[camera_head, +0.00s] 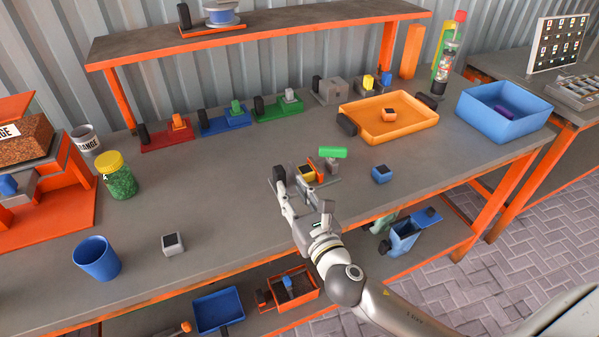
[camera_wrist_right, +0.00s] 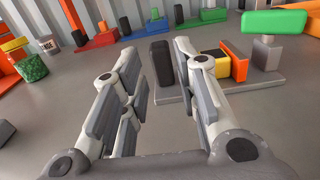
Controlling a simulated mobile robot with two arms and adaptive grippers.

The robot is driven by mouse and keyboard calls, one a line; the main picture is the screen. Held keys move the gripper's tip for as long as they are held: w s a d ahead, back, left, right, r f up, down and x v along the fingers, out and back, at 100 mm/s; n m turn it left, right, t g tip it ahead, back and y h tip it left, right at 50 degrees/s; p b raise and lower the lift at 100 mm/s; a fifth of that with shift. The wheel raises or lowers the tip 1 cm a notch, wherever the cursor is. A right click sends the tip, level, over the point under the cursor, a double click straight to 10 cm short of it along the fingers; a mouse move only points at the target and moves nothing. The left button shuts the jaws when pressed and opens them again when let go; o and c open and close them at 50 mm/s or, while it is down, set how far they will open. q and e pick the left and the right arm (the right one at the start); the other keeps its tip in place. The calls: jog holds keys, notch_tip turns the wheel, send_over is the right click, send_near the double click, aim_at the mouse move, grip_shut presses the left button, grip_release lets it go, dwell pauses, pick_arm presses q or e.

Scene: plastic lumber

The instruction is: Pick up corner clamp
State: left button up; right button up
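A grey clamp-like fixture (camera_wrist_right: 264,80), which I take as the corner clamp, lies on the workbench just beyond my right gripper. It carries a black block, yellow and orange parts and a green bar on top; in the head view its green bar (camera_head: 333,152) also shows. My right gripper (camera_wrist_right: 158,62) is open, with nothing held between its fingers. The fixture's upright black pad (camera_wrist_right: 161,63) shows in the gap between the fingertips, and the right finger covers part of the fixture. Contact cannot be told. My left gripper is out of view.
Red (camera_head: 167,138), blue (camera_head: 224,122) and green (camera_head: 277,108) fixtures stand along the back. An orange tray (camera_head: 365,125) and a blue bin (camera_head: 505,128) are to the right. A small blue block (camera_head: 381,174) sits right of the gripper.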

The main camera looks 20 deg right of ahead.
aim_at(282, 174)
jog(key=shift+w, duration=1.2)
jog(key=shift+w+a, duration=0.1)
jog(key=shift+w, duration=0.75)
jog(key=w, duration=0.4)
jog(key=shift+w+a+f+p, duration=0.1)
jog(key=shift+a+p, duration=0.05)
jog(key=shift+p, duration=0.2)
jog(key=shift+w, duration=0.1)
jog(key=shift+c, duration=0.6)
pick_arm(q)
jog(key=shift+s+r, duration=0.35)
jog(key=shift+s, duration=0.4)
pick_arm(e)
grip_shut()
